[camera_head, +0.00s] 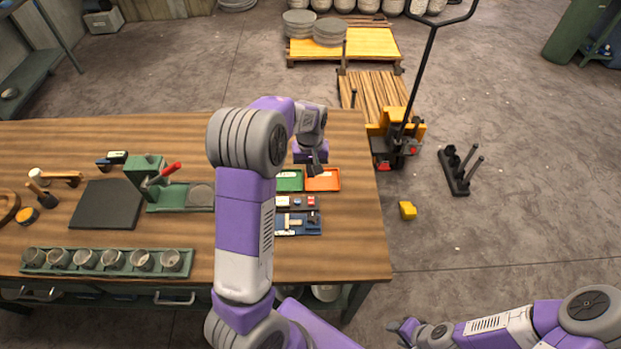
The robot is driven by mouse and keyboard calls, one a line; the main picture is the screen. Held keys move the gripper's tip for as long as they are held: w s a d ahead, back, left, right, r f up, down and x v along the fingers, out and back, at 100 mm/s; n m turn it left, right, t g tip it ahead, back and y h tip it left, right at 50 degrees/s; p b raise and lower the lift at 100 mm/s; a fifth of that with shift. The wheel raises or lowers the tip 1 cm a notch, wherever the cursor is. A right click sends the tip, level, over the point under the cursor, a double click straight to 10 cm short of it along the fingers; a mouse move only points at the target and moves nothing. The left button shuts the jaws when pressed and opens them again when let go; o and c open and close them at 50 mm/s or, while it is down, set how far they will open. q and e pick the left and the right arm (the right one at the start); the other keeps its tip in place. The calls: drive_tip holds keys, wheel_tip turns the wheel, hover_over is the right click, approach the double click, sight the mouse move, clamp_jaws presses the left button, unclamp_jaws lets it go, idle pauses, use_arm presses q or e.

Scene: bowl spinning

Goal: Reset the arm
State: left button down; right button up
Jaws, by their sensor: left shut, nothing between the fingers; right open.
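My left arm reaches up over the wooden table from the front middle, and my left gripper (316,166) points down just above the green and orange trays; it is shut and empty. My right gripper (399,328) is low at the bottom right, beyond the table's right edge, open with nothing in it. Several grey bowls (86,258) sit in a row in a long green rack (120,270) at the table's front left. A green machine with a red handle (171,169) stands behind them, left of my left arm.
The wooden table (352,240) has bare surface at its right. A dark mat (106,205) and hammers (62,176) lie on the left. A yellow pallet jack (392,140), a black peg stand (459,172) and a yellow block (408,210) are on the floor.

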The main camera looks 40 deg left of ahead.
use_arm(q)
drive_tip(key=shift+r, duration=0.35)
idle(0.3)
